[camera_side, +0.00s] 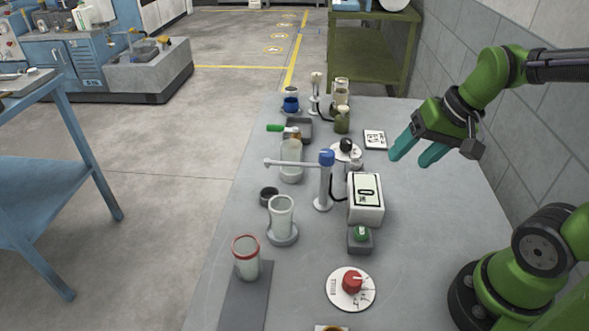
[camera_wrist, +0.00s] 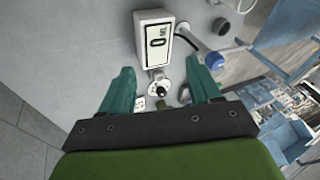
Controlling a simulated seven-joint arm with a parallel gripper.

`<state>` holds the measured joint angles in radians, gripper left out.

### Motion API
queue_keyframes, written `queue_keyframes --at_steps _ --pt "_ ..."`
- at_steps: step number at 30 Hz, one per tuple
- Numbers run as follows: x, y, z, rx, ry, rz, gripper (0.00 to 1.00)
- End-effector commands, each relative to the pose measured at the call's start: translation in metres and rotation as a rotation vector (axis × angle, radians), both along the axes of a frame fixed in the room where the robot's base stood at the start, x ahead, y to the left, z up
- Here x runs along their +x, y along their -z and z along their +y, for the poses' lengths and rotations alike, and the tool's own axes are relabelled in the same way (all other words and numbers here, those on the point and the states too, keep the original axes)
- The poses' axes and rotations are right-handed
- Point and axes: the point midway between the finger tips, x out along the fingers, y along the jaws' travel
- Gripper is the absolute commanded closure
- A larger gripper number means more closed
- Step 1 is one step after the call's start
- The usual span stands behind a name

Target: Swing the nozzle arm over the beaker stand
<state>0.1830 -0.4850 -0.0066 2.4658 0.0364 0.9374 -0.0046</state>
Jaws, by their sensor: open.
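The nozzle arm (camera_side: 292,163) is a thin grey bar on an upright post with a blue cap (camera_side: 326,157). It points left in the side view, its tip left of a clear beaker (camera_side: 291,151) behind it. A round grey beaker stand (camera_side: 284,239) with a clear beaker (camera_side: 281,216) on it is nearer the camera, left of the post. The blue cap also shows in the wrist view (camera_wrist: 215,59). My gripper (camera_side: 411,158) is open and empty, above the bench's right side, apart from the nozzle arm. Its teal fingers also show in the wrist view (camera_wrist: 164,82).
A white display box (camera_side: 366,199) reading 0 stands right of the post, with a green button (camera_side: 361,233) in front. A red dial (camera_side: 351,282) and a red-rimmed beaker (camera_side: 246,258) are nearer. Bottles (camera_side: 342,120) stand farther back. The bench's right side (camera_side: 440,215) is clear.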

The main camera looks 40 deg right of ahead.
Motion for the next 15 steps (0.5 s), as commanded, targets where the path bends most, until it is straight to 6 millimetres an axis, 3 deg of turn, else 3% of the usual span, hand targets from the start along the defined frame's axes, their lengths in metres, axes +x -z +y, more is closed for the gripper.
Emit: queue_keyframes --at_steps 1,6,11,15 --pt "0.001 0.018 -0.009 0.060 0.068 0.099 0.37" --pt "-0.002 0.061 -0.020 0.320 0.271 0.379 0.37" --pt "0.000 0.087 -0.022 0.645 0.461 0.601 0.37" --pt "0.014 0.099 -0.027 0.991 0.621 0.737 0.37"
